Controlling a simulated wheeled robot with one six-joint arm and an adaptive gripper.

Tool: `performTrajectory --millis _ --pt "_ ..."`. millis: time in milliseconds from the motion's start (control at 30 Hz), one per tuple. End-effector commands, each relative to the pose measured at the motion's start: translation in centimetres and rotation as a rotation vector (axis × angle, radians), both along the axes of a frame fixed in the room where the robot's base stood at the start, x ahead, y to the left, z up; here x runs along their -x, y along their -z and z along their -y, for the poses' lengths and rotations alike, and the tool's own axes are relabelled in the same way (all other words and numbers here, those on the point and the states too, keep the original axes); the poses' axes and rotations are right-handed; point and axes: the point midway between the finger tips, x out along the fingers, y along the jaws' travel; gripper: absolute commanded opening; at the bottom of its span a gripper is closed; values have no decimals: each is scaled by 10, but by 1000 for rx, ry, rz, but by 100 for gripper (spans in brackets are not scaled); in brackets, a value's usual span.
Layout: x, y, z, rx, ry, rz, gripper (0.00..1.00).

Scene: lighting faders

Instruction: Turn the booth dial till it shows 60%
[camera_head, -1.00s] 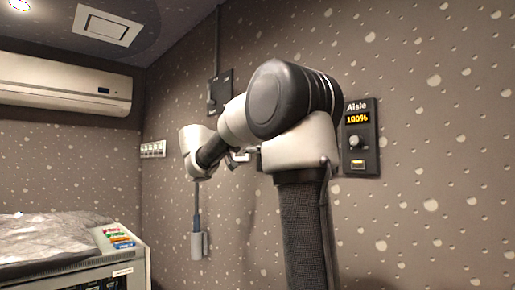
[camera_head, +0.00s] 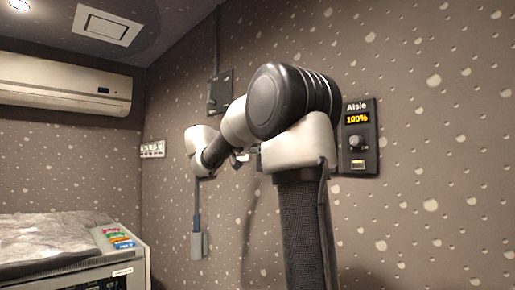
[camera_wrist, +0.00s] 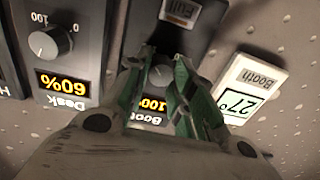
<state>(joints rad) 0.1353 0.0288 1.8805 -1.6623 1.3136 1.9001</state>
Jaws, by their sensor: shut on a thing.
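The booth dial's panel (camera_wrist: 150,119) is in the middle of the wrist view, upside down. Its label is partly covered and its amber display seems to read 100%, with part hidden by my fingers. Its round knob (camera_wrist: 161,73) sits between my fingertips. My gripper (camera_wrist: 161,66) is shut on this knob, with one green-edged finger on each side. In the head view my own arm hides the booth dial and most of the gripper.
A Desk dial (camera_wrist: 52,42) showing 60% is close at left in the wrist view. An Aisle dial (camera_head: 357,142) showing 100% is beside my arm.

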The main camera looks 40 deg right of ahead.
Motion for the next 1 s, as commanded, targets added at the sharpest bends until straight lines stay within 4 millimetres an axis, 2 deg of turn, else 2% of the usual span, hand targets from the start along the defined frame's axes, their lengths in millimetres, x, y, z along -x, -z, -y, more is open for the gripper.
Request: performTrajectory --millis 367,1000 --pt "-1 0 0 15 0 -212 1" --pt "-2 -1 -1 64 0 -816 1"
